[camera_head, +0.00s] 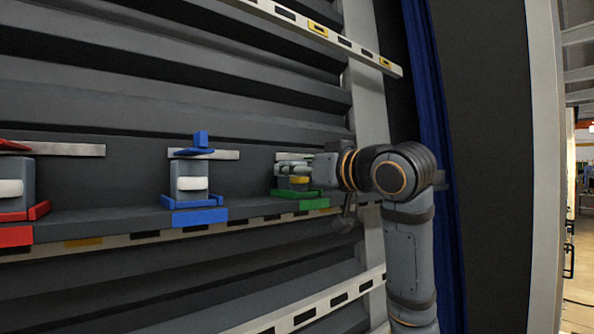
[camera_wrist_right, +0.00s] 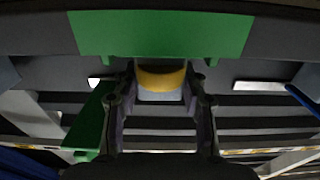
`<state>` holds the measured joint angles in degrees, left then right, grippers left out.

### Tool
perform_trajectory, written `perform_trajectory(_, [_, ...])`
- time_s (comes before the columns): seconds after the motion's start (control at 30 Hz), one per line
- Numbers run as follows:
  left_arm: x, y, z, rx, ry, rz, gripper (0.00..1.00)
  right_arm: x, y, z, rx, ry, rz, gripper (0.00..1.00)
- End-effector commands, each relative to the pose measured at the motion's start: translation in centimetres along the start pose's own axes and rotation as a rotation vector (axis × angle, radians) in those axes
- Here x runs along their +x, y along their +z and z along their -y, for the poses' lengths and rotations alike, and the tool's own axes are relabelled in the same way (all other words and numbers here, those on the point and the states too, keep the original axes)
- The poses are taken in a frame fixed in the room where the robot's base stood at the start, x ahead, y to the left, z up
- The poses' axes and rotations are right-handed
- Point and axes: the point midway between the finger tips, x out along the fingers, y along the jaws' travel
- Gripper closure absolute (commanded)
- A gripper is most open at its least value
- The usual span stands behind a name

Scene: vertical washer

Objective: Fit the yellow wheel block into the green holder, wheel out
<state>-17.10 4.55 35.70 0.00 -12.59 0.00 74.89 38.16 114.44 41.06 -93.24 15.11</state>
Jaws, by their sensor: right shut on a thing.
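The green holder (camera_head: 300,194) sits on the shelf edge at the right end of a row of stations; its broad green front also fills the top of the right wrist view (camera_wrist_right: 160,34). The yellow wheel block (camera_wrist_right: 161,78) shows between my right fingers, with a rounded yellow part and a pale grey part beside it. Its yellow also shows in the head view (camera_head: 299,180), at the green holder. My right gripper (camera_head: 296,171) is shut on the block; its fingers flank it in the wrist view (camera_wrist_right: 160,100). I cannot tell how deep the block sits. My left gripper is not in view.
A blue station (camera_head: 195,217) with a grey block and white roller stands left of the green holder. A red station (camera_head: 15,235) is at the far left. A green bar (camera_wrist_right: 90,122) shows beside my fingers in the wrist view. Ribbed grey panels rise behind the shelf.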

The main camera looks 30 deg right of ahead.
Motion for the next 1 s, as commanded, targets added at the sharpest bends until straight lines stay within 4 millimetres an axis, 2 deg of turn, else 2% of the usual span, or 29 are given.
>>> perform_trajectory(0.03, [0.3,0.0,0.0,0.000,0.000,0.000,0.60,0.0,0.3,0.0,0.000,0.000,0.000,0.97])
perform_trajectory(0.07, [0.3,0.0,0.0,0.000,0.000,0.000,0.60,0.0,0.3,0.0,0.000,0.000,0.000,0.56])
perform_trajectory(0.23, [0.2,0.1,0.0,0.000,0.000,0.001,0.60,0.0,0.2,0.0,0.000,0.000,0.000,0.35])
perform_trajectory(0.6, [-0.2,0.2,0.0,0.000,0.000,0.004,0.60,-0.2,-0.4,0.0,0.000,0.001,-0.001,0.35])
perform_trajectory(0.67, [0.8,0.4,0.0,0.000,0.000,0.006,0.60,-1.2,0.1,0.0,-0.002,0.001,-0.004,0.35])
perform_trajectory(0.8, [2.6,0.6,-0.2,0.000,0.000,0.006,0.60,-4.6,0.2,-0.1,-0.002,0.003,-0.007,0.35])
perform_trajectory(1.0, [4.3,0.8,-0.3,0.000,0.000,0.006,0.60,-9.3,0.2,-0.1,-0.001,0.003,-0.005,0.35])
